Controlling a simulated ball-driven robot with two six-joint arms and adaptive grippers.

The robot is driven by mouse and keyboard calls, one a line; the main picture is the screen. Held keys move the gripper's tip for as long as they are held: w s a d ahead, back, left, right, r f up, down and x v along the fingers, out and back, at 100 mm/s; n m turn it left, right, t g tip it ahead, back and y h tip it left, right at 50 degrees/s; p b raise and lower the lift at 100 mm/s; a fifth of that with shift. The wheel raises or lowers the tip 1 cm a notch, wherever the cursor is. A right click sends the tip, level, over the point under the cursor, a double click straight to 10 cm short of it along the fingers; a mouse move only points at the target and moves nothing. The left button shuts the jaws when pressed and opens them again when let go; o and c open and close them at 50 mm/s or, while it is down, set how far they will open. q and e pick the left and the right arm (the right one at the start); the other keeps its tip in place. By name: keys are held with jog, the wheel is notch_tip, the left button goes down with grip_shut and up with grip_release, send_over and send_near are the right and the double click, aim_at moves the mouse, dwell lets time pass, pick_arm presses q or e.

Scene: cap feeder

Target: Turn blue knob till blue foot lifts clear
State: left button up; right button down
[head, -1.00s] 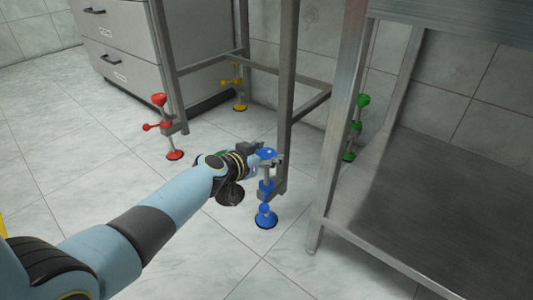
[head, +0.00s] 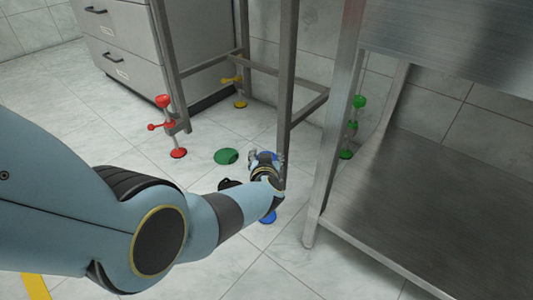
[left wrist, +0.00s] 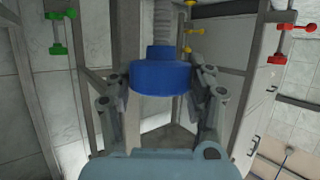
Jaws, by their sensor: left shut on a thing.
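A threaded rod (left wrist: 163,25) runs from the knob. The blue foot (head: 268,217) shows just below my wrist at floor level; whether it touches the floor cannot be told. My right gripper is in neither view.
Red (head: 178,153), yellow (head: 240,104) and green (head: 346,154) feet stand at other legs. A green disc (head: 226,156) lies on the floor. A steel table (head: 430,200) with a low shelf stands close on the right; drawers (head: 130,50) stand behind left. Floor at front is open.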

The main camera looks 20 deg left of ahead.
pick_arm(q)
jog(key=shift+d+f+n+g+y+b, duration=0.1)
jog(key=shift+n+g+y+b, duration=0.3)
jog(key=shift+n+y, duration=0.5)
jog(key=shift+n+g+y+b, duration=0.5)
jog(key=shift+n+y, duration=0.2)
jog(key=shift+y, duration=0.1)
jog(key=shift+n+g+y+b, duration=0.3)
jog(key=shift+n+y+b, duration=0.05)
jog(key=shift+n+y, duration=0.15)
jog(key=shift+n+g+y+b, duration=0.4)
jog(key=shift+n+g, duration=0.1)
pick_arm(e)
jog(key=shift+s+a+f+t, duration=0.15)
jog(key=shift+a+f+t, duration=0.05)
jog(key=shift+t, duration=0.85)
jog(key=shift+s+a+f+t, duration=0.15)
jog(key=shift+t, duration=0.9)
pick_arm(q)
jog(key=o, duration=1.2)
